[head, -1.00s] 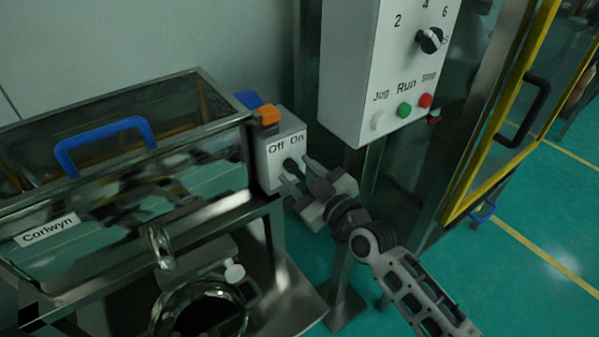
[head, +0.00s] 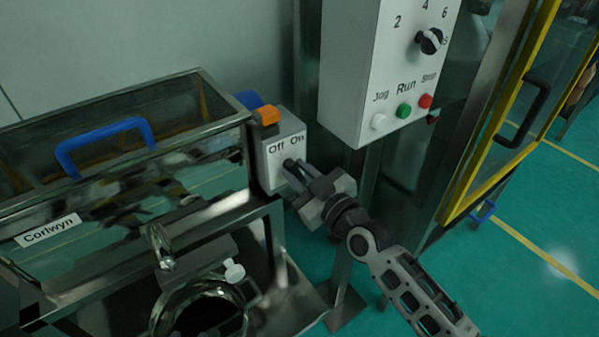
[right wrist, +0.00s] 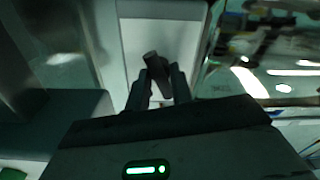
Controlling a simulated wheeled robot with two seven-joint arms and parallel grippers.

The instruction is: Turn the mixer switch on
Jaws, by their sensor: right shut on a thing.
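The mixer switch box (head: 272,166) is a small grey-white box with "Off" and "On" labels and an orange part on top, in the middle of the head view. Its dark knob (head: 289,163) sits below the labels, partly hidden by my fingers. My right gripper (head: 293,171) is shut on the knob. In the right wrist view the dark knob (right wrist: 153,64) stands tilted between the fingertips of my right gripper (right wrist: 160,78), against the pale box face (right wrist: 140,35). My left gripper is not in view.
The glass-sided mixer (head: 120,200) with a blue handle (head: 104,143) stands left of the switch box. A control box (head: 385,75) with a dial and Jog, Run and Stop buttons is close above right. A yellow-framed door (head: 500,120) is at right.

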